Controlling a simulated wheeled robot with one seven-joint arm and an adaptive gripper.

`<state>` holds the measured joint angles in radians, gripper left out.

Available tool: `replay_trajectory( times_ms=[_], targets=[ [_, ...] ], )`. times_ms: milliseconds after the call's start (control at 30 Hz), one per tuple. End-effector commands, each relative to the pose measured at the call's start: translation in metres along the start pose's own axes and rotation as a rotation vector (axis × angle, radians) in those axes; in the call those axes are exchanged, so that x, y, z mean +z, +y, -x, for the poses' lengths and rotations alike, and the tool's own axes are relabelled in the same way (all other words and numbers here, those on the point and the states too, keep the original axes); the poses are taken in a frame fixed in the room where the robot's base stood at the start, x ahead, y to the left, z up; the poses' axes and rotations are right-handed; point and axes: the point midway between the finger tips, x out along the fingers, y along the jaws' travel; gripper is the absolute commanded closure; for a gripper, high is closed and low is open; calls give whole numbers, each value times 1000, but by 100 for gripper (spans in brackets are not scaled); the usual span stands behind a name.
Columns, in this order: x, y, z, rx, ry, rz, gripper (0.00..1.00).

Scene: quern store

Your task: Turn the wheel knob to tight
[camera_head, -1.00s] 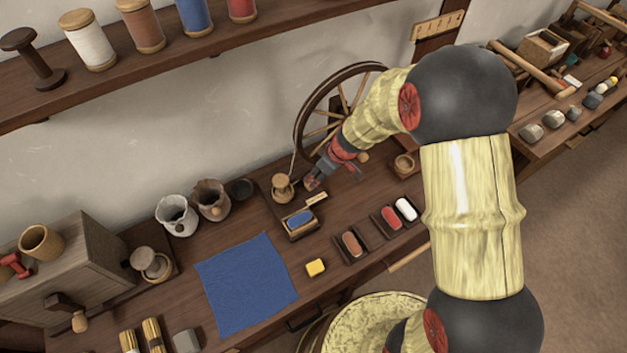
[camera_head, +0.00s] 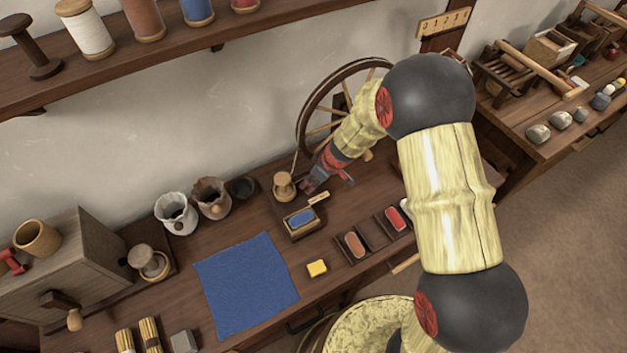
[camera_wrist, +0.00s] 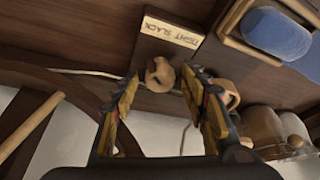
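The wheel knob (camera_wrist: 158,75) is a small light-wood piece in the wrist view, on a dark wooden base beside a pale label (camera_wrist: 172,31) that reads "TIGHT SLACK". My gripper (camera_wrist: 161,76) is open, with one fingertip to the left and one to the right of the knob; I cannot tell whether either touches it. In the head view my gripper (camera_head: 309,187) is low over the bench, and the knob is hidden or too small to tell. The spinning wheel (camera_head: 322,100) stands behind my arm, partly covered by it. The label also shows there (camera_head: 318,199).
A wooden bobbin (camera_head: 284,185) stands just left of my gripper. A small tray with a blue block (camera_head: 300,219) lies in front. A shelf of spools runs above.

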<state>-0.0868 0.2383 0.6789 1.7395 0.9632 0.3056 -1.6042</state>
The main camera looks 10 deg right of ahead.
Motion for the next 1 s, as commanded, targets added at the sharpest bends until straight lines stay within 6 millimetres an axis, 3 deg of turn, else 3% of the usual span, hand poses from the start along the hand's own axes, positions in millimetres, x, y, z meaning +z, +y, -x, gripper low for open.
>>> replay_trajectory(
  times_ms=[700, 1000],
  targets=[
    [0, 0, 0, 0, 0, 0, 97],
    [0, -1, 0, 15, 0, -39, 97]
  ],
)
